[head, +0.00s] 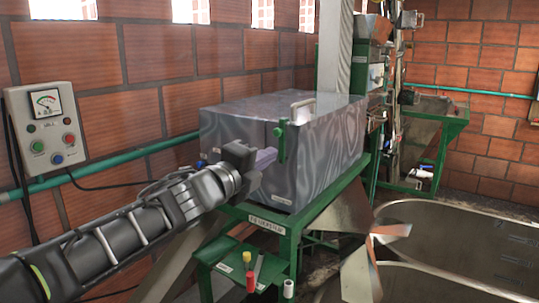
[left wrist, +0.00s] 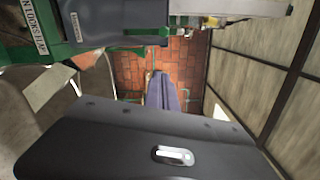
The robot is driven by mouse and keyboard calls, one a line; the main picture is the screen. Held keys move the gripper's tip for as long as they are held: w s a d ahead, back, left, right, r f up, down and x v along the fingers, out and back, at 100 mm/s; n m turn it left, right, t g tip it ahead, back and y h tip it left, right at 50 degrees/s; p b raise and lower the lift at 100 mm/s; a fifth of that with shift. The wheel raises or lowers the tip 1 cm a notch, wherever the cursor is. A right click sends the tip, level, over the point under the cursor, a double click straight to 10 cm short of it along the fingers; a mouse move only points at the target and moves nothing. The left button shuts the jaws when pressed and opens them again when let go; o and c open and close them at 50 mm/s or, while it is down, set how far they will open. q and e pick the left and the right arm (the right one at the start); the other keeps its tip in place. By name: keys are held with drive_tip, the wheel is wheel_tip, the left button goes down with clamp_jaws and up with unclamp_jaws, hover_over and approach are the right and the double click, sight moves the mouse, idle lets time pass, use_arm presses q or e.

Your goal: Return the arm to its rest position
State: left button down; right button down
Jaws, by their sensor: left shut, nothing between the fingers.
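My left arm reaches in from the lower left of the head view. My left gripper (head: 266,157) is shut and empty, in front of the left end of the grey metal machine housing (head: 330,150). I cannot tell if it touches the housing. My right gripper is not in view.
The housing has a green handle (head: 281,142) and sits on a green stand (head: 285,222). A control box (head: 47,125) and a green pipe (head: 100,163) are on the brick wall. A large metal basin (head: 460,230) stands at right.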

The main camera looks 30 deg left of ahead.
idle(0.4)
use_arm(q)
drive_tip(key=w+d+f+n+g, duration=0.1)
drive_tip(key=d+f+n, duration=0.2)
drive_tip(key=f+n, duration=0.35)
drive_tip(key=w+d+f+n+g+h, duration=0.1)
drive_tip(key=w+d+f+n+g, duration=0.15)
drive_tip(key=f, duration=0.65)
drive_tip(key=w+d+f+n+g, duration=0.1)
drive_tip(key=d+f+n, duration=0.1)
drive_tip(key=f+n, duration=0.45)
drive_tip(key=s+d+f+n+g, duration=0.2)
drive_tip(key=s+d+f, duration=0.1)
drive_tip(key=f, duration=0.8)
drive_tip(key=s+d+f+n+g, duration=0.2)
drive_tip(key=s+d+f, duration=0.1)
drive_tip(key=f, duration=0.7)
drive_tip(key=s+d+f+n+g, duration=0.2)
drive_tip(key=s+d+f+g, duration=0.2)
drive_tip(key=s+f, duration=0.9)
drive_tip(key=s+d+f+n+g+h, duration=0.1)
drive_tip(key=s+d+f+g, duration=0.4)
drive_tip(key=s+f, duration=0.8)
drive_tip(key=s+d+n, duration=0.1)
drive_tip(key=s, duration=0.1)
drive_tip(key=shift+s+d, duration=0.25)
drive_tip(key=shift+s, duration=0.15)
